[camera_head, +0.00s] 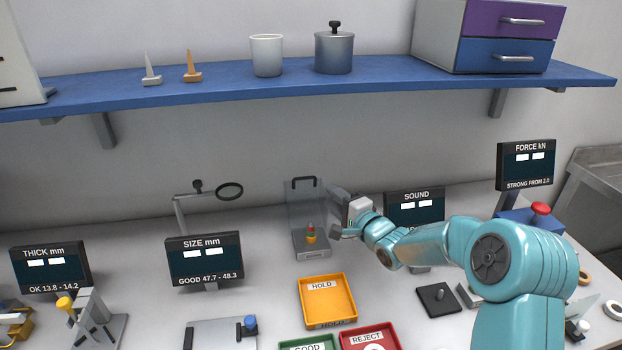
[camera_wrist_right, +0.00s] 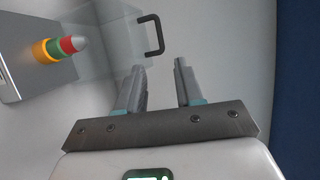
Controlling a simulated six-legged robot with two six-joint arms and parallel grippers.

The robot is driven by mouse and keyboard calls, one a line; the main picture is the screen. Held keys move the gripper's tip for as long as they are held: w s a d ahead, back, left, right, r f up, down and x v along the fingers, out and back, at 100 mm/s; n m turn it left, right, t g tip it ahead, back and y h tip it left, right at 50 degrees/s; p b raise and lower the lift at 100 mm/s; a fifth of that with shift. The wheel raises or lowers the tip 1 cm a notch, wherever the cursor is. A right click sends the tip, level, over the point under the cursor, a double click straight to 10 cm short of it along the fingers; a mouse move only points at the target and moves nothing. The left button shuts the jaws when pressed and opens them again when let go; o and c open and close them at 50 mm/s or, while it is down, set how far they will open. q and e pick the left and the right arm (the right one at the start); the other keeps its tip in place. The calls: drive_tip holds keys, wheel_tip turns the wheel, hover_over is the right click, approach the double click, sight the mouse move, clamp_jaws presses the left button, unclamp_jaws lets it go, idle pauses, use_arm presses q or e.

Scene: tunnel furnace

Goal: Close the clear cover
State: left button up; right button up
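The clear cover (camera_head: 296,208) stands upright over the back of a small grey base (camera_head: 313,254) and appears raised. Its black handle (camera_head: 304,180) is at the top edge. The handle also shows in the right wrist view (camera_wrist_right: 158,34), just beyond my fingertips. A small part with red, green and orange bands (camera_head: 311,234) stands on the base; it shows in the wrist view (camera_wrist_right: 58,47) at left. My right gripper (camera_head: 341,212) is just right of the cover. In the wrist view its fingers (camera_wrist_right: 159,68) are apart with nothing between them. My left gripper is not in view.
The orange HOLD tray (camera_head: 329,321) lies in front of the base. The SOUND display (camera_head: 413,207) is behind my right arm. A magnifier on a stand (camera_head: 229,191) is to the left. The blue shelf (camera_head: 240,91) hangs above; the table between base and SIZE display (camera_head: 204,256) is clear.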

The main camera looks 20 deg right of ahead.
sight(308, 178)
drive_tip(key=w, duration=0.3)
drive_tip(key=w+a+p, duration=0.1)
drive_tip(key=w, duration=0.2)
drive_tip(key=w+p, duration=0.1)
drive_tip(key=w, duration=0.2)
drive_tip(key=shift+w+a, duration=0.25)
drive_tip(key=shift+a, duration=0.1)
drive_tip(key=shift+w+f, duration=0.15)
drive_tip(key=shift+w, duration=0.05)
clamp_jaws()
idle(0.7)
